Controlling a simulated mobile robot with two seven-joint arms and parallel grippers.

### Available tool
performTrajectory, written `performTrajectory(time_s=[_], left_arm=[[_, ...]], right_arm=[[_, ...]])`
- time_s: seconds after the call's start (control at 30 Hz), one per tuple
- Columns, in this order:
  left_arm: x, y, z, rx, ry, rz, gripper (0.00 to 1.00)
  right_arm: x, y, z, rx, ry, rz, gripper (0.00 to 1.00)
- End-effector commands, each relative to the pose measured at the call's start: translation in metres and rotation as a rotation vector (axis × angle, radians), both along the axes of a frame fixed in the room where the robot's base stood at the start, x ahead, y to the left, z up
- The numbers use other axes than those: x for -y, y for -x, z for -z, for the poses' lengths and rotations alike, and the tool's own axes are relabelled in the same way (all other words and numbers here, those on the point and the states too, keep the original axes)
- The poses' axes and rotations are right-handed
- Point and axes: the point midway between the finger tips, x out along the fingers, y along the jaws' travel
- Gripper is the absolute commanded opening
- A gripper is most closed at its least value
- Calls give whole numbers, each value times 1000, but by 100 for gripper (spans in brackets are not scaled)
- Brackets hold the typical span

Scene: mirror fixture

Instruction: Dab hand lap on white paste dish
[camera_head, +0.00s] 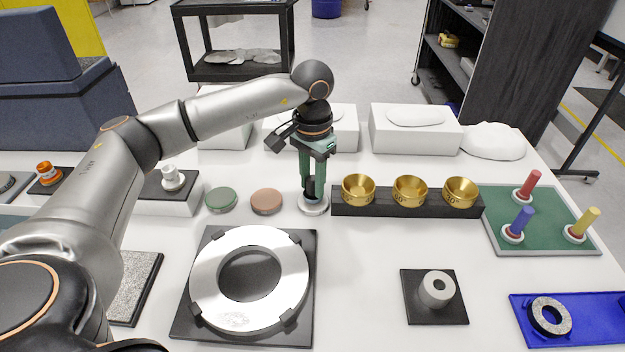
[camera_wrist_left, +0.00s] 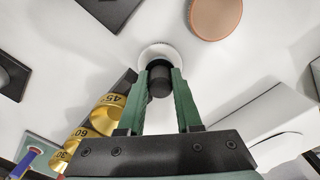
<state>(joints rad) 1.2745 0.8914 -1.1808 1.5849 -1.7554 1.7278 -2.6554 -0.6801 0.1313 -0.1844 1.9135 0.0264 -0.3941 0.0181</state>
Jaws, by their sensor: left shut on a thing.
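My left gripper (camera_head: 312,192) points down at the back middle of the table, its green fingers shut on the dark hand lap (camera_wrist_left: 160,84). In the head view the dark lap shows between and below the fingertips. The white paste dish (camera_head: 318,210) is directly below, right of the reddish-brown dish. In the wrist view the white dish (camera_wrist_left: 160,50) shows as a pale round rim around and behind the lap. The lap's lower face is hidden, so I cannot tell whether it touches the dish. My right gripper is not in view.
A green dish (camera_head: 221,200) and a reddish-brown dish (camera_head: 266,201) stand to the left. A black rack (camera_head: 400,207) with three gold cups stands close on the right. A shiny ring (camera_head: 207,290) lies on a black plate in front. White blocks (camera_head: 414,135) stand behind.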

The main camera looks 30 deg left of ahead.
Motion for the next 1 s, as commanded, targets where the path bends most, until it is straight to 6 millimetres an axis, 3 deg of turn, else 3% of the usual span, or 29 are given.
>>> performTrajectory(time_s=[1.0], left_arm=[[0,0,10,1,0,0,0]], right_arm=[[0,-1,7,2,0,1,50]])
